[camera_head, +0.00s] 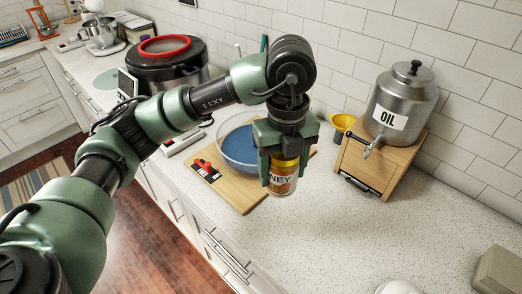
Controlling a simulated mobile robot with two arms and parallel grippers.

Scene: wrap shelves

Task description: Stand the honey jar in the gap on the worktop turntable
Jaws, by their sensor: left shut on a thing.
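My left gripper (284,170) points straight down over the worktop (315,240), near the middle of the view. It is shut on the honey jar (283,181), a small jar with an amber body and a label whose letters "NEY" show. The jar hangs upright between the fingers; its upper part is hidden by them. It appears just in front of the right part of a wooden board; its height above the worktop is hard to tell. I cannot make out the turntable or its gap for certain. My right gripper is not in view.
A glass bowl (238,147) sits on the wooden board (237,193). A metal oil dispenser (402,100) stands on a wooden box (372,160), beside a yellow funnel (342,123). A black pot (165,65) stands behind my arm. The worktop at front right is mostly clear.

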